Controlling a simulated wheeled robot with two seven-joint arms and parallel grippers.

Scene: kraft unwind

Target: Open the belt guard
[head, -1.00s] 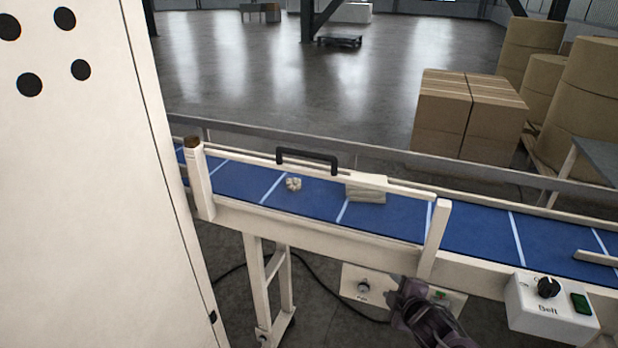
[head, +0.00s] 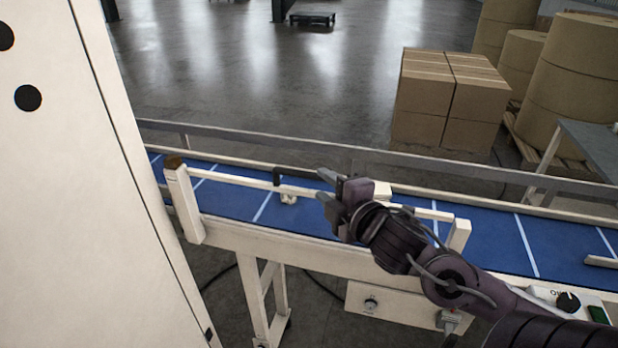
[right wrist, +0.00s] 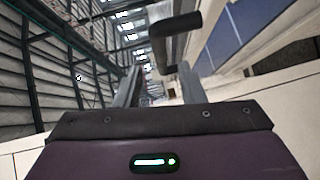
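The belt guard (head: 236,181) is a pale bar lying lengthwise above the blue conveyor belt between two pale posts, in its lowered position. Its black handle (head: 281,172) sticks up from the bar; my right gripper hides its right part. My right gripper (head: 323,186) is open, its fingers pointing left at the handle's right end. In the right wrist view the two fingers (right wrist: 160,92) are apart, with the dark handle (right wrist: 174,24) ahead near the right finger. I cannot tell whether they touch. My left gripper is not in view.
A tall white cabinet (head: 85,230) stands close at the left. A small pale lump (head: 288,197) lies on the belt (head: 240,206) below the handle. A control box with a knob (head: 567,301) is at the lower right, partly behind my arm. Cardboard boxes (head: 448,98) stand behind.

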